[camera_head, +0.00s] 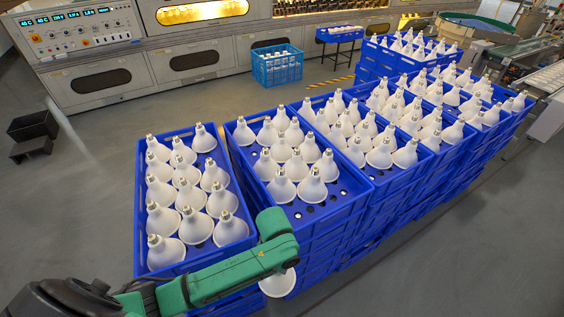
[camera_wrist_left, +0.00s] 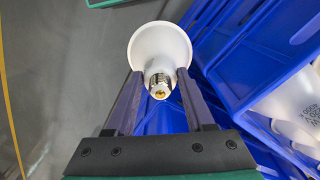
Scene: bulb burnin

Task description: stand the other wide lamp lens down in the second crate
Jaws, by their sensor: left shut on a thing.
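A white wide lamp (camera_head: 278,283) with a metal screw base is held by my left gripper (camera_wrist_left: 160,82). In the left wrist view the lamp (camera_wrist_left: 158,45) has its base toward the camera and its wide end away; the fingers are shut around its neck. In the head view it hangs lens down by the front of the crates, its top partly hidden by my green wrist. The second blue crate (camera_head: 352,191) holds several white lamps standing lens down, with bare holed floor at its front. My right gripper is not in view.
The first blue crate (camera_head: 140,215) at left holds several lamps, with bare floor at its front right. More filled crates (camera_head: 430,165) stand in a row to the right. The blue crate walls (camera_wrist_left: 230,60) are close beside the held lamp.

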